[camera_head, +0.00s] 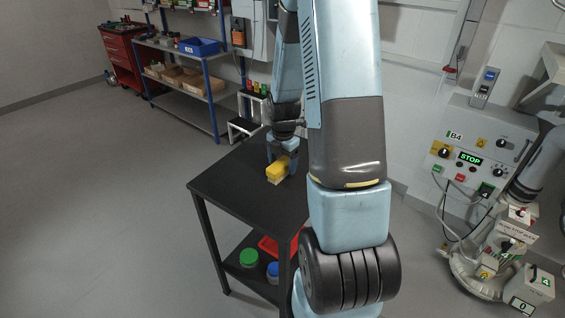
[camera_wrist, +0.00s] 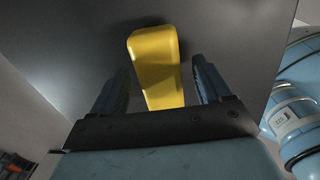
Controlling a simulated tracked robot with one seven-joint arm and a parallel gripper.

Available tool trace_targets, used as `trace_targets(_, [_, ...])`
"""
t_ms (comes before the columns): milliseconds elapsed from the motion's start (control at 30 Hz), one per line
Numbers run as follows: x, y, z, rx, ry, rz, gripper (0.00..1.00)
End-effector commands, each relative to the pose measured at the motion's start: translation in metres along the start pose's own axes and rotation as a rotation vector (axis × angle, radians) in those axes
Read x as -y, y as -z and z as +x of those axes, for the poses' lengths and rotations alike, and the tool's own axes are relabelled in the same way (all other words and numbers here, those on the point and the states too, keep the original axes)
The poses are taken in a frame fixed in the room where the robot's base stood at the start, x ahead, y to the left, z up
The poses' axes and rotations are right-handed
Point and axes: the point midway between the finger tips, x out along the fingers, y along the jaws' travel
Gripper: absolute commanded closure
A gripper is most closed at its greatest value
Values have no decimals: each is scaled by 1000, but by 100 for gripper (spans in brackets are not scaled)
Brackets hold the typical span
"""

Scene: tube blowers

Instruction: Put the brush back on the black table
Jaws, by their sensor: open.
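The brush shows a yellow handle (camera_head: 278,169) and stands at the black table's surface near its far right part, with a paler strip under the yellow. In the wrist view the yellow brush (camera_wrist: 157,65) lies lengthwise between my two fingers, with a gap on each side. My gripper (camera_head: 283,156) is open around the brush, pointing down at the table. In the wrist view my gripper (camera_wrist: 163,85) has both fingers apart from the brush. The black table (camera_head: 225,187) is bare to the left of the brush. My arm hides the table's right side.
A lower shelf of the table holds a red bin (camera_head: 268,246), a green-lidded jar (camera_head: 249,258) and a blue-lidded jar (camera_head: 273,270). A control panel (camera_head: 470,160) is on the right. Shelving (camera_head: 185,85) and a red cabinet (camera_head: 124,52) stand behind. Floor at left is clear.

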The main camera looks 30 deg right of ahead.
Motion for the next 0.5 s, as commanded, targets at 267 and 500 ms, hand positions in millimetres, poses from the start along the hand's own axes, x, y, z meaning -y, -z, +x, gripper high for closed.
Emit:
trace_targets(267, [0, -1, -30, 3, -4, 2, 23])
trace_targets(500, [0, -1, -70, 4, -4, 2, 23])
